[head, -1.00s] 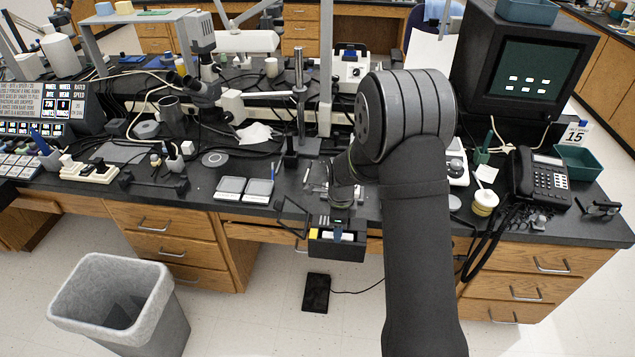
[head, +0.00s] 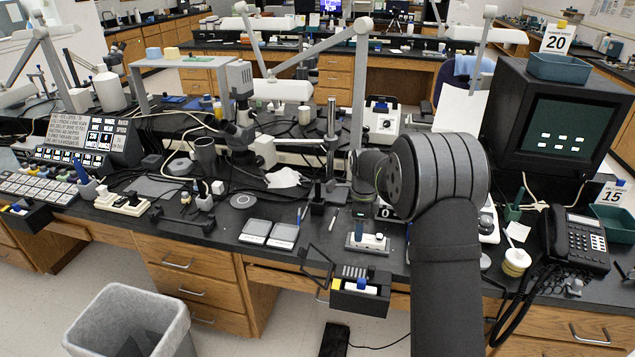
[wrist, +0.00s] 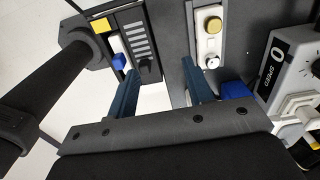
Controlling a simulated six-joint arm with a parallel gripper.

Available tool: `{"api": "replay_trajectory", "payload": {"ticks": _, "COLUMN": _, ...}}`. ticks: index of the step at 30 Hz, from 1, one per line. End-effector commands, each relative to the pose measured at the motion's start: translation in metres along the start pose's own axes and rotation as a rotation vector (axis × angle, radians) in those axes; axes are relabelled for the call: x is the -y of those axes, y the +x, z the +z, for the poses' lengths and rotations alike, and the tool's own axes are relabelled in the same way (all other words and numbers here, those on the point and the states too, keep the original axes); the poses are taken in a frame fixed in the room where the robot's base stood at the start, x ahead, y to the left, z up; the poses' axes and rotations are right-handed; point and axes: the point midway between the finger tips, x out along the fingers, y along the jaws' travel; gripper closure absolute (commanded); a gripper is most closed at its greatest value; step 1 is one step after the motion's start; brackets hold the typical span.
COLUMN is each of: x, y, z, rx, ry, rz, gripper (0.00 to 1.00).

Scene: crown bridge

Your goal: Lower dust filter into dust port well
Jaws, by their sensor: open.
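The dark box at the bench's front edge (head: 345,300) has a slatted top, a yellow block and a white piece with a blue knob (head: 362,285). In the wrist view the slatted box (wrist: 140,45) is at upper left, with the white-and-blue piece (wrist: 117,58) in it. I cannot tell for sure which part is the dust filter or the dust port well. My gripper (wrist: 160,62) is open, its two blue fingers apart, with bench edge and pale floor seen between them. In the head view my arm hides most of it.
A narrow plate (head: 352,245) holds pale fittings behind the box; in the wrist view its white holder (wrist: 208,45) has a yellow knob. A speed-dial unit (wrist: 297,65) stands to the right there. A telephone (head: 570,240) and a monitor (head: 560,125) stand at right. A bin (head: 130,325) is on the floor.

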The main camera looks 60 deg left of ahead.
Motion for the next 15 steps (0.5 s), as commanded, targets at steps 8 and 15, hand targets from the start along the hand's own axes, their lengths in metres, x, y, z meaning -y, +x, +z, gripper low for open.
{"api": "replay_trajectory", "payload": {"ticks": 8, "x": 0.042, "y": -0.013, "z": 0.011, "rx": 0.0, "ry": -0.016, "rz": -0.002, "gripper": 0.53}}
{"api": "replay_trajectory", "payload": {"ticks": 15, "x": 0.072, "y": -0.023, "z": 0.02, "rx": 0.0, "ry": -0.029, "rz": -0.001, "gripper": 0.53}}
